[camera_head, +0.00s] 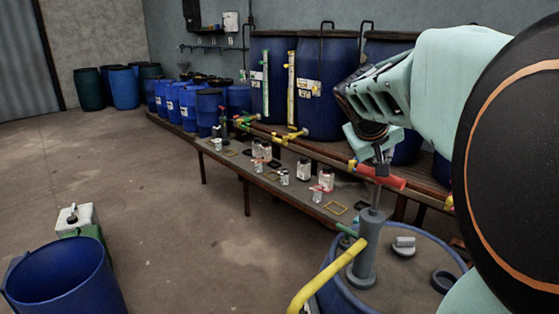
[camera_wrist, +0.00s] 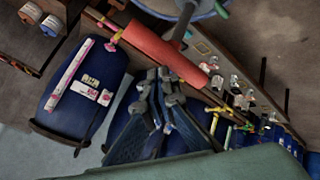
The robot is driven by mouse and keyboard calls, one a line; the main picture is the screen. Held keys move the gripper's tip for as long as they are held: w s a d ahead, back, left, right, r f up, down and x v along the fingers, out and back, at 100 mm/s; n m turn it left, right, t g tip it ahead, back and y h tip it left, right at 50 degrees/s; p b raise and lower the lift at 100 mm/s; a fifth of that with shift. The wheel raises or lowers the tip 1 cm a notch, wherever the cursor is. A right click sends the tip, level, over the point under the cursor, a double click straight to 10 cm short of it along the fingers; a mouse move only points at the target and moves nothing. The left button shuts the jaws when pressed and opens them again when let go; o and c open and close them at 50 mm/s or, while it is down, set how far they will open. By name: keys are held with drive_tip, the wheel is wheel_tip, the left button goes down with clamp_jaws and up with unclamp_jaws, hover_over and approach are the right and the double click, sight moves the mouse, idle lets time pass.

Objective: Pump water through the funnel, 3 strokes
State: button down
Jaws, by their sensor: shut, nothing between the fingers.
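A grey hand pump (camera_head: 364,262) stands upright on a blue drum (camera_head: 440,245) at the lower right of the head view. Its red bar handle (camera_head: 390,179) tops a raised thin rod. A yellow spout (camera_head: 325,275) slopes down to the left from the pump. My gripper (camera_head: 381,158) is shut and empty, pointing down just above or against the handle; contact is unclear. In the wrist view the shut fingers (camera_wrist: 160,75) are beside the red handle (camera_wrist: 160,46). I cannot make out the funnel in either view.
A low bench (camera_head: 215,150) with several small jars runs behind the pump. Large blue vats (camera_head: 325,85) stand behind it. An open blue tub (camera_head: 65,278) and a white-and-green canister (camera_head: 78,218) are at lower left. The floor (camera_head: 170,230) between is clear.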

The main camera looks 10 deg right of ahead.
drive_tip(key=shift+s+f+b, duration=0.1)
drive_tip(key=shift+f+b, duration=3.05)
drive_tip(key=shift+f, duration=0.4)
idle(2.0)
drive_tip(key=shift+r, duration=0.1)
drive_tip(key=shift+r+p, duration=3)
drive_tip(key=shift+r, duration=1.1)
wheel_tip(320, 180, up, 6)
drive_tip(key=p, duration=0.4)
